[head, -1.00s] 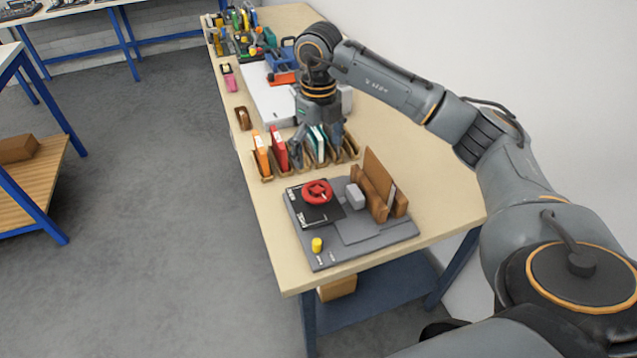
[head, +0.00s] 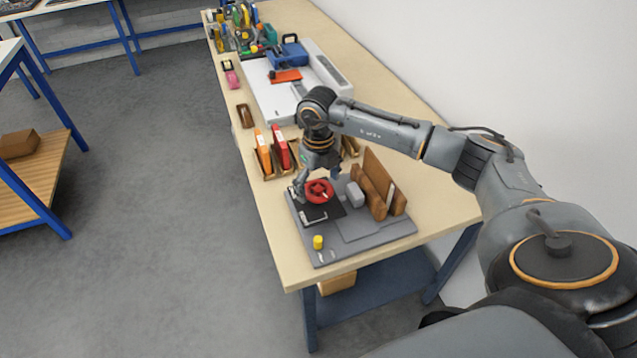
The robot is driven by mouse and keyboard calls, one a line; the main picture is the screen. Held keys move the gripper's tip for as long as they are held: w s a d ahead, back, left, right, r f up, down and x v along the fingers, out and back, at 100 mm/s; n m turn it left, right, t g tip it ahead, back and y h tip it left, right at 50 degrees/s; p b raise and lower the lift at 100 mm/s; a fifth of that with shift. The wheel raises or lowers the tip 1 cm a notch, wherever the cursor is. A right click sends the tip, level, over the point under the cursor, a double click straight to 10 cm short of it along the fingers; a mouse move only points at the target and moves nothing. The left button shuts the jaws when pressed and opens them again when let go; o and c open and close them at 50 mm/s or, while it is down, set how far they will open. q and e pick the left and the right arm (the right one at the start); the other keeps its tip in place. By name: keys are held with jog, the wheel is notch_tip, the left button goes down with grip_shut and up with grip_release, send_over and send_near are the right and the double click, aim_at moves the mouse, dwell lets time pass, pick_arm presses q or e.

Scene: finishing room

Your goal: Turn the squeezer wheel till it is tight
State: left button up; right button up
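The red squeezer wheel (head: 322,194) sits on a black plate (head: 325,214) at the left of a grey base (head: 372,236) on the bench. My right gripper (head: 317,187) points down at the wheel's far side. Its fingers are spread apart, one at the wheel's left and one towards its right rear. I cannot tell whether they touch the rim. The gripper hides part of the wheel's far edge. My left gripper is not in view.
On the same base are a grey block (head: 354,194), a brown wooden holder (head: 377,190) and a yellow knob (head: 318,242). Orange (head: 263,150) and red (head: 281,148) upright items stand in a rack just behind the gripper. The bench's front right is clear.

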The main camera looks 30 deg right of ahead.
aim_at(318, 189)
jog(key=c, duration=0.9)
jog(key=shift+f+m+b, duration=0.1)
jog(key=shift+m+b, duration=0.35)
jog(key=shift+m, duration=0.95)
jog(key=o, duration=1.1)
jog(key=shift+o, duration=0.2)
notch_tip(318, 189, up, 12)
